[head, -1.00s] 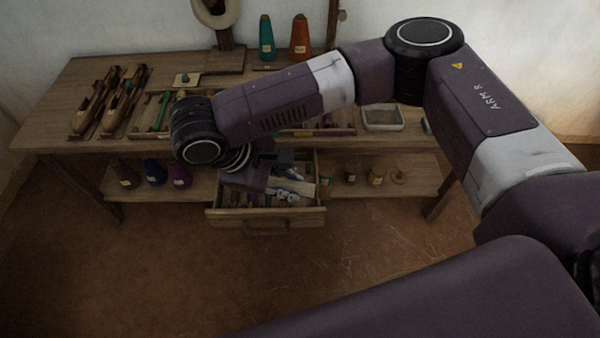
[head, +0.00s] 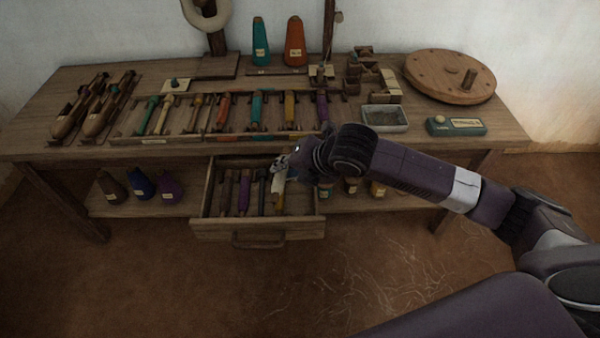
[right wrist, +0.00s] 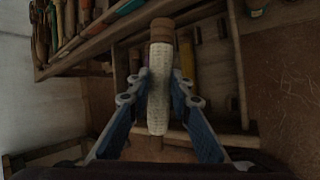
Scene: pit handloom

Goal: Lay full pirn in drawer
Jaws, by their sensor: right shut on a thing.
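My right gripper (head: 284,166) is shut on a cream-white wound pirn (head: 279,181) with a brown wooden end. The right wrist view shows the pirn (right wrist: 160,85) upright in the picture, between the two blue-padded fingers of the gripper (right wrist: 161,88). The pirn is over the right part of the open drawer (head: 300,227). I cannot tell whether it touches anything there. Dark, slim pirns (head: 244,191) and a yellow one (head: 278,203) lie in the drawer, side by side. The gripper and wrist hide the drawer's back right corner. My left gripper is not in view.
The workbench (head: 65,108) holds a tray of coloured pirns (head: 190,115), shuttles (head: 105,105), a grey dish (head: 386,117) and a round wooden disc (head: 450,76). Cones (head: 140,184) stand on the lower shelf. The floor before the drawer is clear.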

